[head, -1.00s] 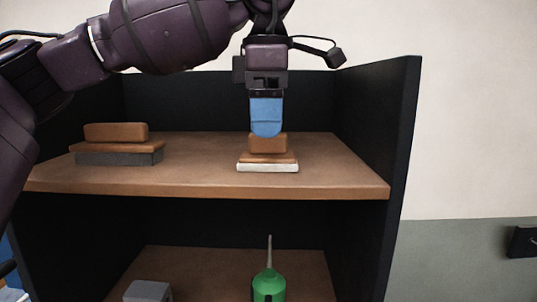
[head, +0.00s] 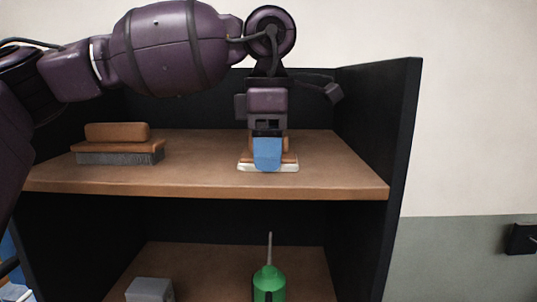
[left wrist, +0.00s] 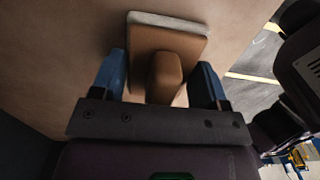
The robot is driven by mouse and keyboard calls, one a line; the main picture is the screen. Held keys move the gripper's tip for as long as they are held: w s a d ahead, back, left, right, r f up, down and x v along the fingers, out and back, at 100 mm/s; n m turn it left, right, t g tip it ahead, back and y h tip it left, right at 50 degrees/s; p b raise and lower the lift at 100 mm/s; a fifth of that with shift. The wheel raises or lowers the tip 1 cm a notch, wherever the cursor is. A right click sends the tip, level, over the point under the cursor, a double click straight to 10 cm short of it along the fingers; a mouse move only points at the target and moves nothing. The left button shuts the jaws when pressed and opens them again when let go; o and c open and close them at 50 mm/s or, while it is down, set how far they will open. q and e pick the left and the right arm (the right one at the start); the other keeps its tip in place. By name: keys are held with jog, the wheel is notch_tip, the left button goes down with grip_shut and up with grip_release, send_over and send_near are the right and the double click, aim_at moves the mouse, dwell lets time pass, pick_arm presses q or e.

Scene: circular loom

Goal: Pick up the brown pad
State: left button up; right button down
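The brown pad (head: 290,159) is a brown block with a raised brown handle and a white underside, on the upper shelf right of centre. My left gripper (head: 267,153) is lowered onto it from above and hides most of it in the head view. In the left wrist view the pad (left wrist: 190,45) lies between and beyond the two blue fingers of my left gripper (left wrist: 160,80). The fingers stand apart on either side of the brown handle (left wrist: 164,75), with gaps, so the gripper is open. My right gripper is not in view.
A brown-handled brush (head: 117,146) with grey bristles sits on the upper shelf (head: 200,178) at the left. Dark side walls (head: 385,150) enclose the shelf. A green bottle (head: 268,284) and a grey block (head: 149,290) stand on the lower shelf.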

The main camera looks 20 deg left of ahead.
pick_arm(q)
jog(key=c, duration=0.3)
notch_tip(320, 180, up, 10)
jog(key=shift+r, duration=0.25)
notch_tip(320, 180, up, 10)
jog(key=shift+f+p, duration=0.25)
jog(key=shift+p, duration=0.55)
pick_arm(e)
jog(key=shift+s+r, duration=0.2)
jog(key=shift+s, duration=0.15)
